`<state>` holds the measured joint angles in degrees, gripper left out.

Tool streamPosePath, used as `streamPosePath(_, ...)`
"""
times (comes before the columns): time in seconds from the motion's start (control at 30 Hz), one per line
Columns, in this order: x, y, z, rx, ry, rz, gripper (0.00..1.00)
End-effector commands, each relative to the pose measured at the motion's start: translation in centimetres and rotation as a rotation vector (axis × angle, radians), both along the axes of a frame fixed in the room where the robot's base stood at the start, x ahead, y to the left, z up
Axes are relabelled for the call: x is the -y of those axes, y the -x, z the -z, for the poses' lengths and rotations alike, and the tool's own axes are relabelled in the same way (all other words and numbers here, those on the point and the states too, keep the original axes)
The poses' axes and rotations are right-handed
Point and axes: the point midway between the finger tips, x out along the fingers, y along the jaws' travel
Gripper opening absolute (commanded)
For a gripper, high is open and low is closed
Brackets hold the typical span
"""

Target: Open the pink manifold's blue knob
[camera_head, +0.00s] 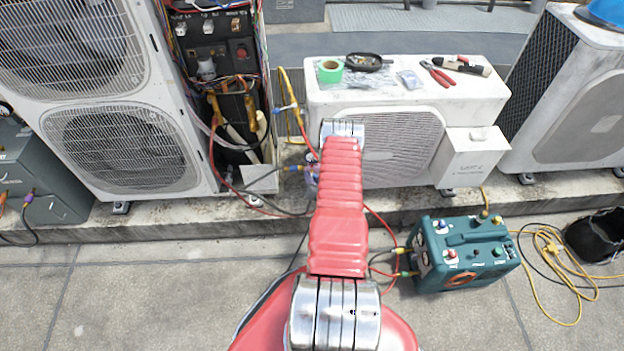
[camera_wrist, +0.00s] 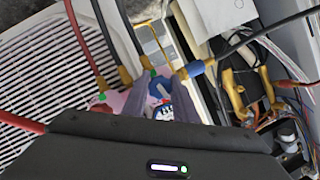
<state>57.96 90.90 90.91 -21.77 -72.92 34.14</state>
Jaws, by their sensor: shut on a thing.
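The pink manifold (camera_wrist: 114,101) shows in the wrist view, beside the white grille of a condenser, with hoses joined to it. Its blue knob (camera_wrist: 158,88) is between the grey fingers of my gripper (camera_wrist: 157,100), which is shut on it. The fingers hide part of the knob and manifold, so I cannot tell how far the knob is turned. In the head view my red arm reaches away to the gap between two condensers. The manifold (camera_head: 312,174) is mostly hidden there behind the arm, and the gripper cannot be made out.
Red, black, blue-ended and yellow hoses run close around the manifold. An opened condenser (camera_head: 128,130) with bare wiring stands left. The low white condenser (camera_head: 480,98) carries tape, bags and pliers. A teal machine (camera_head: 466,254) sits on the paving at right. Front paving at left is clear.

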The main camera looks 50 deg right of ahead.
Motion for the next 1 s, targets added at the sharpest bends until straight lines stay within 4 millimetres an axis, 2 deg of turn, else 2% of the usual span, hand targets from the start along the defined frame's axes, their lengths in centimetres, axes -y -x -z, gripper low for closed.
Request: streamPosePath(1.0, 0.0, 0.14, 0.23, -0.714, 0.62, 0.002, 0.03)
